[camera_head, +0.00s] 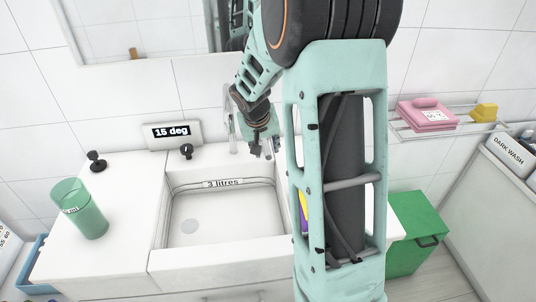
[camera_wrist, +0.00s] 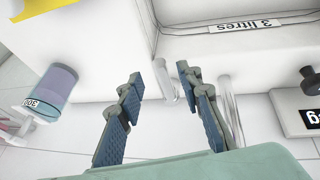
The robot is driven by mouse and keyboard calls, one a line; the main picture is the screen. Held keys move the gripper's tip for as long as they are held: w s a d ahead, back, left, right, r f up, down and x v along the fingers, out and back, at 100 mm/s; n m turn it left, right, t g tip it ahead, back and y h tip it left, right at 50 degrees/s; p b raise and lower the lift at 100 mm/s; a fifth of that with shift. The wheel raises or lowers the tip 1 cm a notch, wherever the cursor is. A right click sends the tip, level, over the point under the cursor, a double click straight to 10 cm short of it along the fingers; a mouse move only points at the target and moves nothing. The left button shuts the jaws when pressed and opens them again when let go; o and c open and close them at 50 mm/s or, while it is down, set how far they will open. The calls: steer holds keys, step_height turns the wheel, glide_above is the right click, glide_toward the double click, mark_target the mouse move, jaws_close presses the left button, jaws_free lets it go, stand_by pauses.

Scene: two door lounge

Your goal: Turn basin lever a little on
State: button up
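My gripper (camera_head: 264,148) is open above the back rim of the white basin (camera_head: 222,240), beside the pale tap spout (camera_head: 232,125). In the wrist view my gripper (camera_wrist: 160,78) has its two blue-grey fingers apart. A short pale lever-like piece (camera_wrist: 165,82) shows between the fingertips; I cannot tell if either finger touches it. A translucent upright tube (camera_wrist: 229,110) stands just beside the right finger. A small black knob (camera_head: 187,151) stands behind the basin's left part; it also shows at the right of the wrist view (camera_wrist: 311,80). Part of the gripper is hidden in the head view.
A "15 deg" sign (camera_head: 172,134) stands behind the black knob. Another black knob (camera_head: 96,160) and a green cup (camera_head: 84,212) are on the left counter. A blue-purple cup (camera_wrist: 54,84) shows in the wrist view. The basin looks empty.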

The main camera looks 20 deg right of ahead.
mark_target(268, 155)
steer(key=x, duration=0.5)
steer(key=shift+c, duration=0.6)
jaws_close()
